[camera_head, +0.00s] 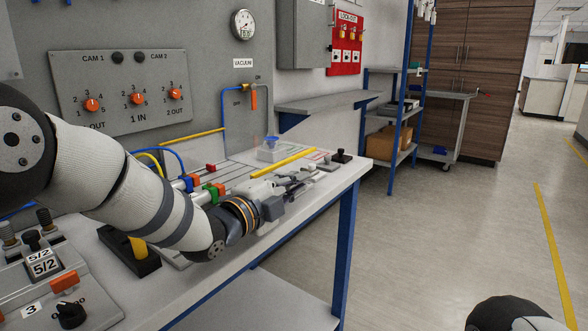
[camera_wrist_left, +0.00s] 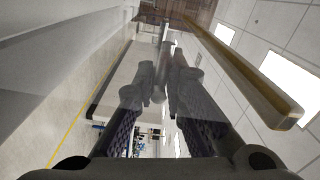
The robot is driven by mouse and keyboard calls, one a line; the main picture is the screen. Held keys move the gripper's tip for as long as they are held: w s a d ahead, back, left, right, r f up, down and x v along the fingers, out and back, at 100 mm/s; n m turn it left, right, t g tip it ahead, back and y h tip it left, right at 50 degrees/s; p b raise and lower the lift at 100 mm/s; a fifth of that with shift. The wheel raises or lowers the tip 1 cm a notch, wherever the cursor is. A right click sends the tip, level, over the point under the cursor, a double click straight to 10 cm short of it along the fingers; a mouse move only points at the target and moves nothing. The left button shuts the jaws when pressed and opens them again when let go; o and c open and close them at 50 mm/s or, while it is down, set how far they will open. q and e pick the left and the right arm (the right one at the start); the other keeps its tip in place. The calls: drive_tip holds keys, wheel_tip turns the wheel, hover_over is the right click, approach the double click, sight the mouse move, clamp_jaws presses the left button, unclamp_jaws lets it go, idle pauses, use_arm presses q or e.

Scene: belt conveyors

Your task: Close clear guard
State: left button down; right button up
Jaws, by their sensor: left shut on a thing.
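The clear guard is see-through and hard to make out in the head view; a yellow bar (camera_head: 283,162), which seems to be its edge, lies over the back of the bench. In the left wrist view a faint clear panel crosses in front of the fingertips, with the yellow bar (camera_wrist_left: 245,70) slanting past on the right. My left gripper (camera_head: 303,180) reaches low across the bench, just in front of the bar. Its fingers (camera_wrist_left: 163,85) are close together and seem to hold the guard's edge; the exact contact is hidden. My right gripper is out of view.
The bench (camera_head: 340,180) also holds red, green and blue fittings, a blue cup-like part (camera_head: 271,141) and a valve box (camera_head: 60,275) at front left. A grey panel with orange knobs (camera_head: 137,98) stands behind. The floor (camera_head: 450,230) to the right is clear.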

use_arm(q)
drive_tip(key=shift+f, duration=0.35)
drive_tip(key=shift+f, duration=0.15)
drive_tip(key=c, duration=1.7)
unclamp_jaws()
drive_tip(key=shift+w+f, duration=0.1)
drive_tip(key=shift+a+r, duration=0.1)
drive_tip(key=shift+r, duration=0.1)
drive_tip(key=v, duration=1.2)
